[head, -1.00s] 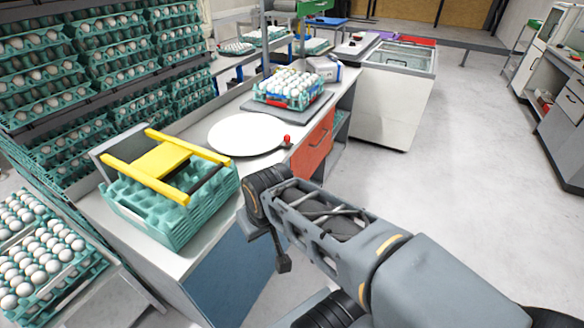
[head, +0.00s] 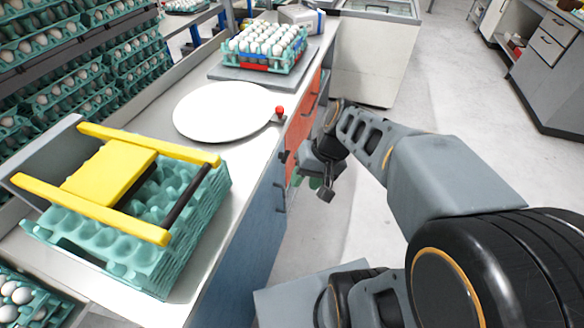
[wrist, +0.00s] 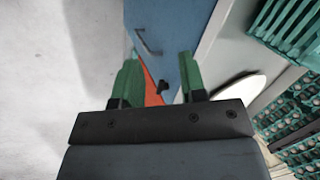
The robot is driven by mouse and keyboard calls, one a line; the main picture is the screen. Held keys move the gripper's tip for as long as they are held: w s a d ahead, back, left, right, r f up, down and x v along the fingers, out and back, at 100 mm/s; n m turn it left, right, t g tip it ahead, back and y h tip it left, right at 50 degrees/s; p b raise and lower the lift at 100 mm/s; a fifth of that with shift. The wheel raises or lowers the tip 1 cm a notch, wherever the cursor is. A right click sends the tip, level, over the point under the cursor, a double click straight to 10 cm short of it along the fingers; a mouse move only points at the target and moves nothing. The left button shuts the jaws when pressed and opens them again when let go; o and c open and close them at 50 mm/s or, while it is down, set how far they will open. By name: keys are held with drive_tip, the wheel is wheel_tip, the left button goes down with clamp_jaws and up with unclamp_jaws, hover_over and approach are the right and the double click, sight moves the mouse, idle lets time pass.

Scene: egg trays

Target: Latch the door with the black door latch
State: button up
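The black door latch (head: 284,157) is a small dark piece on the cabinet front, near where the blue door (head: 255,225) meets the orange front (head: 303,120). In the wrist view the latch (wrist: 165,88) shows between my fingers, at the blue-orange border. My gripper (head: 316,183) is just right of the cabinet front, slightly below the latch and apart from it in the head view. In the wrist view its two green fingers (wrist: 158,56) are spread with nothing between them. Whether the latch is turned across the door is too small to tell.
A dark handle (head: 280,198) is on the blue door. On the counter are a white round plate (head: 225,112), a red knob (head: 280,110), a filled egg tray (head: 264,66) and stacked teal trays (head: 150,265) with a yellow-barred tool. The floor (head: 400,130) to the right is clear.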

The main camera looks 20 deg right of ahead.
drive_tip(key=w+f+m+y+b, duration=0.2)
drive_tip(key=w+f+y+b, duration=0.2)
drive_tip(key=f+b, duration=0.3)
drive_tip(key=w+d+f+m+t+y+b, duration=0.3)
drive_tip(key=w+d+f+t+y+b, duration=0.4)
drive_tip(key=w+d+f+t+b, duration=0.4)
drive_tip(key=w+a+r+g+b, duration=0.1)
drive_tip(key=w+a+g+b, duration=0.1)
drive_tip(key=w+a, duration=0.5)
drive_tip(key=shift+b+x, duration=0.4)
drive_tip(key=shift+x, duration=0.65)
drive_tip(key=shift+s+a, duration=0.1)
drive_tip(key=shift+s, duration=0.05)
drive_tip(key=c, duration=0.6)
drive_tip(key=shift+c, duration=0.2)
